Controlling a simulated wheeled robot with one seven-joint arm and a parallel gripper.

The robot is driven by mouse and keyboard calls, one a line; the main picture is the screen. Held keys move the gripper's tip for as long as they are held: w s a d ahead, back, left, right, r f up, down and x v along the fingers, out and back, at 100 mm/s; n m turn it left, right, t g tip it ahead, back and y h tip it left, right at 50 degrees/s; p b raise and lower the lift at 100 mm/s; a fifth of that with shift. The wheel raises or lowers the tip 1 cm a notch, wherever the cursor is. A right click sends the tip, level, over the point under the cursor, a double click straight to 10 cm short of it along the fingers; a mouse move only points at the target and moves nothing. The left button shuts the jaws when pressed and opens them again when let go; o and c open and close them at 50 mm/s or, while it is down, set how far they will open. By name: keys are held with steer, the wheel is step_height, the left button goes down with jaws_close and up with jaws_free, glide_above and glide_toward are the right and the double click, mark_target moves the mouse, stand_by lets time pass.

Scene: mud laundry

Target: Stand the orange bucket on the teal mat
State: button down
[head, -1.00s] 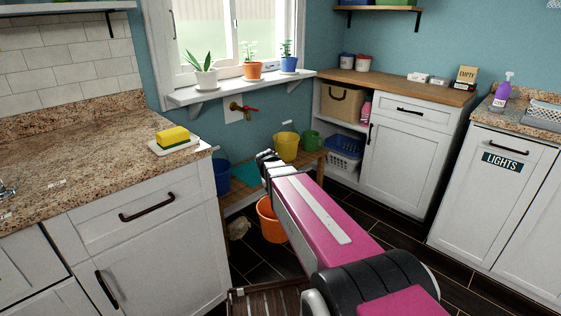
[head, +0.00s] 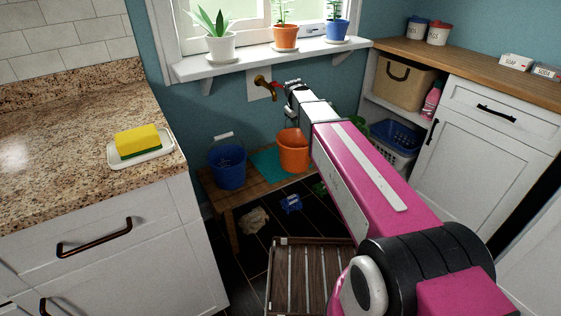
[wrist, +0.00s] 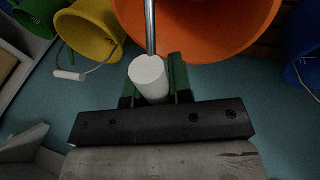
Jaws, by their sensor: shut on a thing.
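The orange bucket (head: 293,155) is upright at the teal mat (head: 266,163), over its right part in the head view. I cannot tell whether its base touches the mat. In the wrist view my gripper (wrist: 154,86) is shut on the white grip of the bucket's wire handle, with the orange bucket (wrist: 205,22) just beyond it. In the head view the jaws are hidden by my arm. The mat lies on a low wooden bench (head: 213,192).
A blue bucket (head: 227,167) stands on the bench left of the mat. A yellow bucket (wrist: 95,30) and a green one (wrist: 14,38) show in the wrist view. A tap (head: 264,83) is on the wall above. A slatted crate (head: 309,275) and a rag (head: 254,220) are on the floor.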

steer(key=w+a+r+n+y, duration=0.1)
steer(key=w+a+r+n, duration=0.35)
steer(key=a, duration=0.45)
step_height(320, 180, down, 10)
steer(key=shift+w+a+t, duration=0.15)
steer(key=shift+a+t, duration=0.1)
steer(key=shift+t, duration=0.05)
steer(key=shift+m, duration=0.25)
steer(key=c, duration=1)
jaws_free()
steer(key=v, duration=1.2)
steer(key=s+d+f+m+g, duration=0.1)
steer(key=s+d+f+m, duration=0.3)
steer(key=s+d+f, duration=0.2)
steer(key=s+d+f+m+g, duration=0.1)
steer(key=s+d+f+m, duration=0.2)
steer(key=s+d+f, duration=0.3)
steer(key=s+d+f+m+g, duration=0.2)
steer(key=s+d+f+m, duration=0.2)
steer(key=s+d, duration=0.9)
steer(key=shift+s+d+f+m, duration=0.15)
steer(key=shift+s+f, duration=0.6)
steer(key=shift+s+d+f+m, duration=0.15)
steer(key=shift+s+f, duration=0.6)
